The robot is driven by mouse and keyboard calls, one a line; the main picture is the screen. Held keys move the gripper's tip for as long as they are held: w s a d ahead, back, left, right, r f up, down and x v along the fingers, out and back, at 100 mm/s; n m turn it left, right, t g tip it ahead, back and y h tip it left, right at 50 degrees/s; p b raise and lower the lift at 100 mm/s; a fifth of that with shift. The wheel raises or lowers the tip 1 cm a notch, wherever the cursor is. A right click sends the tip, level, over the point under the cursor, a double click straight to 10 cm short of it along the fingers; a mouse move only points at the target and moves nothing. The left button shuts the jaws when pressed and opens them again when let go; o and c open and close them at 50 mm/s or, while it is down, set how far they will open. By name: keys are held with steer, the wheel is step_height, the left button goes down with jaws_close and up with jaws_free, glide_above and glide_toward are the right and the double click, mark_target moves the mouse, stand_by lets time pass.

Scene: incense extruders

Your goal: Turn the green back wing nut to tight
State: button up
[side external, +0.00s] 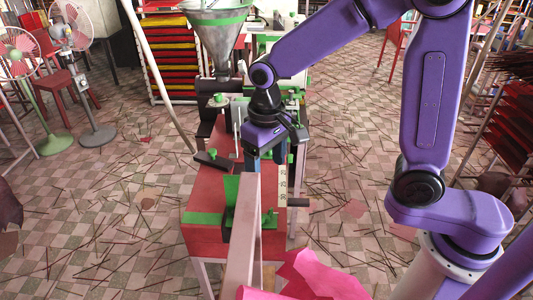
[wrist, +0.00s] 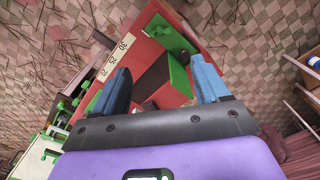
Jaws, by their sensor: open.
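Several green wing nuts show on the extruder. In the side view one (side external: 218,99) is on the machine's upper part, one (side external: 212,153) is on a dark bar at the left, and one (side external: 270,216) is near the front end. I cannot tell for sure which is the back one. My gripper (side external: 266,158) points down over the red base (side external: 205,205), its blue fingers apart. In the wrist view my gripper (wrist: 160,78) is open and empty, with a green and black block (wrist: 180,72) beyond its fingers.
A scale strip with numbers (side external: 283,185) runs beside the gripper. A metal hopper (side external: 215,40) stands behind. A pale upright board (side external: 245,235) and pink sheets (side external: 315,278) are in front. Fans (side external: 75,30) stand far left; sticks litter the tiled floor.

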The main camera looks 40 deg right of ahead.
step_height(320, 180, up, 2)
steer(key=shift+r, duration=0.1)
